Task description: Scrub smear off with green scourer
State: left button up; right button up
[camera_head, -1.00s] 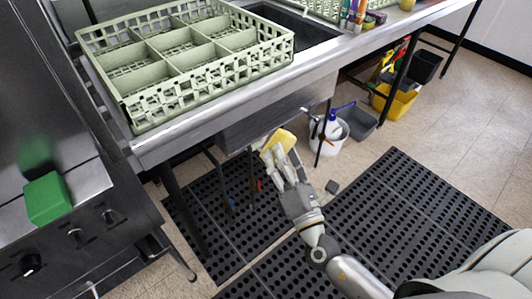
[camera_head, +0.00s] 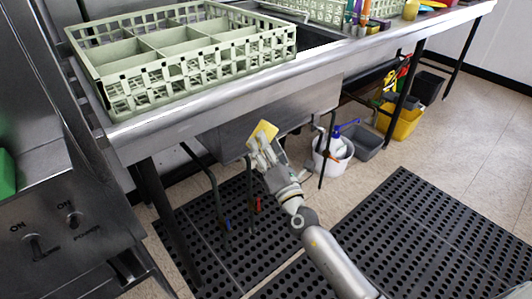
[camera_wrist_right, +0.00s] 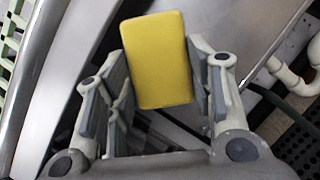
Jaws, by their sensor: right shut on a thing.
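My right gripper (camera_head: 262,152) is shut on a yellow block (camera_head: 264,129), which looks like a sponge. It is in front of the steel sink's front panel (camera_head: 225,135), below the counter edge. In the right wrist view the yellow block (camera_wrist_right: 157,60) stands between the two fingers, its broad yellow face showing. I cannot tell whether it touches the panel. A green block (camera_head: 6,174), perhaps the green scourer, sits on the steel machine at the left, cut off by the picture edge. I see no clear smear. My left gripper is out of view.
A pale green dish rack (camera_head: 185,75) stands on the steel counter above. A white bucket (camera_head: 333,155), a grey tub (camera_head: 362,141) and a yellow bucket (camera_head: 401,122) stand under the counter. Black perforated mats (camera_head: 400,225) cover the floor.

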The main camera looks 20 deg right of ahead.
aim_at(251, 135)
pick_arm(q)
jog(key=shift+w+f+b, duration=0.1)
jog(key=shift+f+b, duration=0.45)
jog(key=shift+b, duration=0.05)
pick_arm(e)
jog(key=shift+w+a, duration=0.35)
jog(key=shift+w, duration=0.6)
jog(key=shift+w+a, duration=0.35)
jog(key=shift+w, duration=0.6)
jog(key=shift+w+a, duration=0.35)
jog(key=shift+w, duration=0.6)
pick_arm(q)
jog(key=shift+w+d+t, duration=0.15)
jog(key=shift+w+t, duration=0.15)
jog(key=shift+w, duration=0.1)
pick_arm(e)
jog(key=shift+w, duration=0.15)
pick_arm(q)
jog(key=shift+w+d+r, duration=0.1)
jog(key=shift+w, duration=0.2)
pick_arm(e)
jog(key=shift+w+a, duration=0.1)
